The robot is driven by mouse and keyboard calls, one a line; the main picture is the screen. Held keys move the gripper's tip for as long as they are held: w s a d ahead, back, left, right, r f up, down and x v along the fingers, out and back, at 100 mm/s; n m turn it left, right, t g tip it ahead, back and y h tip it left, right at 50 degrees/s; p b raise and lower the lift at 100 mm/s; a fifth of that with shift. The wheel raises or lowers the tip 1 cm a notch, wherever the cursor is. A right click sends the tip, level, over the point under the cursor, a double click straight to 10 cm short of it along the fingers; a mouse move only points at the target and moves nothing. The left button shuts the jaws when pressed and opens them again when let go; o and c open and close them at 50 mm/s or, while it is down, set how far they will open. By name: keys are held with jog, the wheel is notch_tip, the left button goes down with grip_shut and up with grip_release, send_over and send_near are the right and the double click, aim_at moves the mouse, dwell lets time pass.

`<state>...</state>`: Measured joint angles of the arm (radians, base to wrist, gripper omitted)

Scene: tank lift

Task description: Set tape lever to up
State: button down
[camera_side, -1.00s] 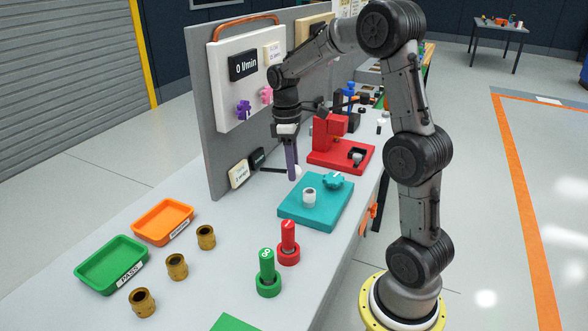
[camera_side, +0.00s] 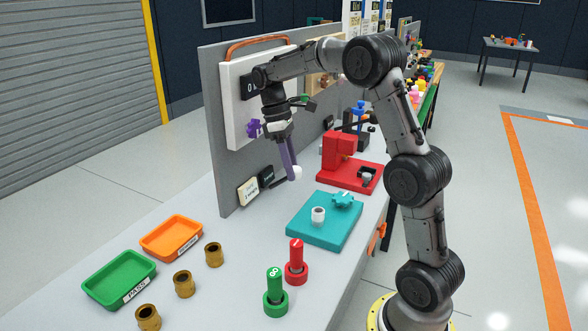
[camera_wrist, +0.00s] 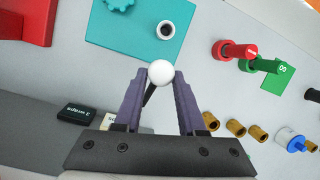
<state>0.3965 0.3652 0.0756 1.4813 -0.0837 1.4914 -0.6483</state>
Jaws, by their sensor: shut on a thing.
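The tape lever is a thin dark rod (camera_side: 278,183) ending in a white ball knob (camera_side: 296,173). The rod slants upward from near the grey upright panel toward the knob. My gripper (camera_side: 290,168) comes down from above with its purple fingers at the knob. In the wrist view, the fingers (camera_wrist: 160,78) are shut on the white ball (camera_wrist: 160,71), and a short piece of the dark rod (camera_wrist: 149,96) shows between them. The lever's base is not clearly visible. A black label (camera_side: 266,177) and a cream label (camera_side: 249,190) sit behind it at the panel's foot.
A teal block (camera_side: 320,233) with a white ring and knob stands right of the lever. A red fixture (camera_side: 350,176) stands behind it. Red (camera_side: 296,262) and green (camera_side: 275,295) pegs, brass sleeves and two trays are nearer. The grey panel (camera_side: 222,150) rises close behind.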

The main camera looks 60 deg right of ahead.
jog(key=shift+w, duration=0.35)
jog(key=c, duration=0.5)
grip_release()
jog(key=shift+s, duration=0.1)
jog(key=v, duration=1.3)
jog(key=shift+d+r, duration=0.1)
jog(key=shift+r, duration=0.25)
